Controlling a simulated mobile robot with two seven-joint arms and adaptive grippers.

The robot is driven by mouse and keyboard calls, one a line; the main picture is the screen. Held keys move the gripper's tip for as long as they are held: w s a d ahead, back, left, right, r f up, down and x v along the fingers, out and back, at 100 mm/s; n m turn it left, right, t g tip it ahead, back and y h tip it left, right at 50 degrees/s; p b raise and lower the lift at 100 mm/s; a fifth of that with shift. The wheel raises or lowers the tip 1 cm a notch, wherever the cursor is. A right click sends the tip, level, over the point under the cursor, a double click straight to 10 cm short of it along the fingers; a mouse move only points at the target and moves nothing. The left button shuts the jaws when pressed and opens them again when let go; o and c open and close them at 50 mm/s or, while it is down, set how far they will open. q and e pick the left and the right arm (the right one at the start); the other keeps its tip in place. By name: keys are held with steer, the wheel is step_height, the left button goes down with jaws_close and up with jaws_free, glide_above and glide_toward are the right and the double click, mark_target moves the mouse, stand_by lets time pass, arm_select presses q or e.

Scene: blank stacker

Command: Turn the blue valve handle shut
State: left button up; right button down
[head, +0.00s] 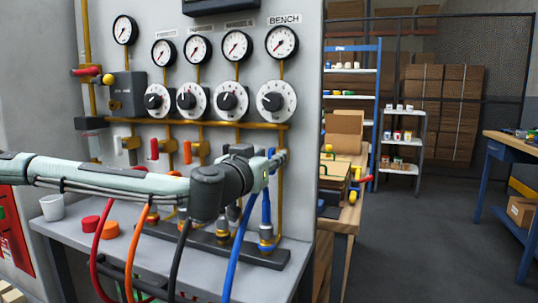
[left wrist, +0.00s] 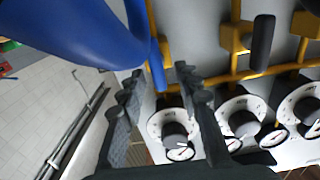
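The blue valve handle (head: 271,153) shows as a small upright blue piece at the right end of the panel's valve row, mostly hidden behind my left wrist. In the left wrist view the narrow blue handle (left wrist: 157,70) shows between my fingertips, with space visible on both sides. My left gripper (left wrist: 160,78) is open around it; whether a finger touches it I cannot tell. In the head view the left gripper (head: 277,160) is small and partly hidden at the wrist's end. My right gripper is not in view.
A blue hose (head: 238,256) hangs below the wrist and looms large in the left wrist view (left wrist: 75,30). Red (head: 154,148) and orange (head: 187,152) handles stand left on the panel. Gauges and dials sit above. A white cup (head: 52,207) stands on the bench. Open floor lies right.

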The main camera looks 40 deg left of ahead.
arm_select(q)
jaws_close()
stand_by(0.3)
